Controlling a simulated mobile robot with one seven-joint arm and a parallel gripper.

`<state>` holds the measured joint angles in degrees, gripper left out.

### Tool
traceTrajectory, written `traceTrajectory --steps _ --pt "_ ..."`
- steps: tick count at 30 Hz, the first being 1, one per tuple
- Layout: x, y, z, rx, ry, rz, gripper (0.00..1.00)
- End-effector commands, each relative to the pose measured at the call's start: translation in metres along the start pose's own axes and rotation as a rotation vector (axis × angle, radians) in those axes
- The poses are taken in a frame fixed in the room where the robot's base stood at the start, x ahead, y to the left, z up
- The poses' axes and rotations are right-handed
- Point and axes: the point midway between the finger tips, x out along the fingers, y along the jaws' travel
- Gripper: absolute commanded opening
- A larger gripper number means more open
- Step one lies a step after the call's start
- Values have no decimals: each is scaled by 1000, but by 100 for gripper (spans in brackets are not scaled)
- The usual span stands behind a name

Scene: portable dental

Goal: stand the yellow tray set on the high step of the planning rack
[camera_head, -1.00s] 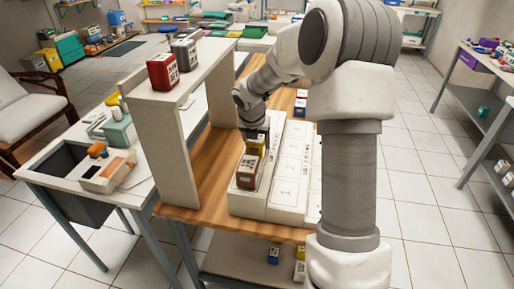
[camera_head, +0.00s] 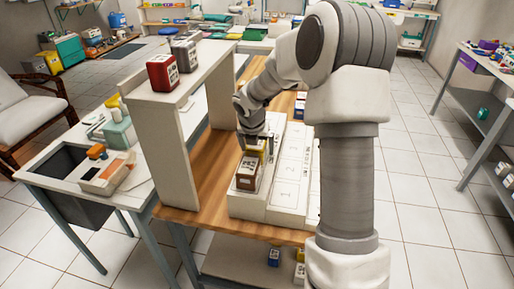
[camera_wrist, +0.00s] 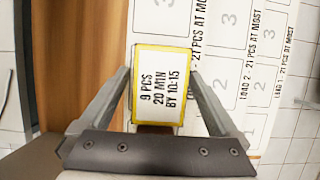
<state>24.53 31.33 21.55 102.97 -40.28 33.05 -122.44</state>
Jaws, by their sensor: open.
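The yellow tray set (camera_wrist: 160,88) is a yellow-edged block with a white label reading "9 PCS 20 MIN BY 10:15". In the head view it shows partly behind the brown set (camera_head: 247,172) and under my gripper (camera_head: 257,138). It appears upright on the left, highest step of the white planning rack (camera_head: 288,172). In the wrist view my gripper (camera_wrist: 160,80) is open, with one finger on each side of the yellow set. Whether the fingers touch it is unclear. Its base is hidden.
The brown set stands just in front of the yellow one. Lower numbered steps (camera_wrist: 228,85) lie to the right and look bare nearby. A white shelf (camera_head: 165,130) stands left, with a red set (camera_head: 162,72) and grey set (camera_head: 184,56) on top. Bare wood (camera_head: 205,190) lies between.

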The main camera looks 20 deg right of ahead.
Motion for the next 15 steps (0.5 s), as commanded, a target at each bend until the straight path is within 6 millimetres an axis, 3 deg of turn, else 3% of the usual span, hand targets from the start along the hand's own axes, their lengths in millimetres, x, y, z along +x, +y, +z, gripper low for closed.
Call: traceTrajectory --steps 15 --pt "-100 0 2 1 -3 0 97"
